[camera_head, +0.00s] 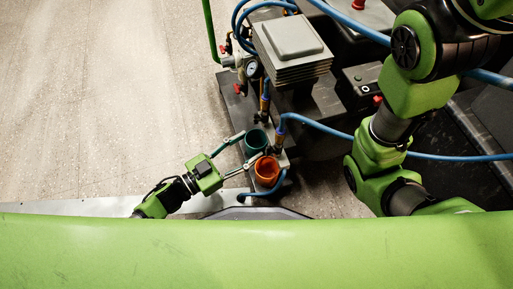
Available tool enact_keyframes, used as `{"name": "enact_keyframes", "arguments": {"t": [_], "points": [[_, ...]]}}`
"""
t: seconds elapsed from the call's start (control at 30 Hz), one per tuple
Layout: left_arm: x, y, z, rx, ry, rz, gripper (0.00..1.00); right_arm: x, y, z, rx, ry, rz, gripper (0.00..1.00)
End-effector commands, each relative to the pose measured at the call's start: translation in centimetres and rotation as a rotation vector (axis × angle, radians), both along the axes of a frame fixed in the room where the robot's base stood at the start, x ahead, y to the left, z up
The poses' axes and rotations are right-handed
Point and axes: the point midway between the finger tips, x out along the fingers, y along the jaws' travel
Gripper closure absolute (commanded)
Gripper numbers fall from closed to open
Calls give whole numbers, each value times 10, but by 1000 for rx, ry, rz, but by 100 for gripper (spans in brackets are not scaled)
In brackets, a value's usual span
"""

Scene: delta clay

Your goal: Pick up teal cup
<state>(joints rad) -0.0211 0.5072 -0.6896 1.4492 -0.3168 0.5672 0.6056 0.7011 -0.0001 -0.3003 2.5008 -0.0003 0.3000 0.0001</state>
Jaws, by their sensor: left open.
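The teal cup (256,138) stands near the middle of the view, its open mouth facing up. My left gripper (251,147) reaches in from the lower left with its two fingers spread wide. One fingertip is at the cup's upper left side and the other is by its lower side, close to the orange cup. The teal cup lies at the opening between the tips. I cannot tell whether either finger touches it. My right arm shows at the right, but its gripper is not visible.
An orange cup (267,171) stands just below the teal one, very near the lower finger. Blue hoses (318,126) and a pressure gauge (252,69) are close behind. A ribbed grey box (290,48) stands above. The floor at left is clear.

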Motion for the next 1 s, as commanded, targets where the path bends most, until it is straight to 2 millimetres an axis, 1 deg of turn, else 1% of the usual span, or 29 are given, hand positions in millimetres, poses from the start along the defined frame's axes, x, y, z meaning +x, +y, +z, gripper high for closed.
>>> {"name": "enact_keyframes", "arguments": {"t": [0.03, 0.1, 0.23, 0.43, 0.47, 0.5, 0.53, 0.57, 1.0], "points": [[4, -6, -6, -2, -3, 0, 51, 0, 0, -12, 0, 0, 0, 60], [10, -14, -4, -2, -3, -1, 51, 0, 0, -16, 0, 0, 0, 60], [15, -21, -2, 0, 0, 0, 51, 0, 0, -19, -1, 0, 0, 60], [15, -21, -1, 1, 1, 0, 51, 0, 0, -17, -1, 0, 0, 60], [15, -21, -1, 1, 1, 0, 54, 0, 0, -17, -1, 0, 0, 60], [15, -21, -1, 1, 1, 0, 64, 0, 0, -17, -1, 0, 0, 60], [15, -21, -1, 1, 1, 0, 72, 0, 0, -17, -1, 0, 0, 60], [15, -21, -1, 1, 1, 0, 77, 0, 0, -17, -1, 0, 0, 60], [15, -21, 2, 1, 1, 0, 78, 1, 0, -14, 0, 1, 0, 60]]}}
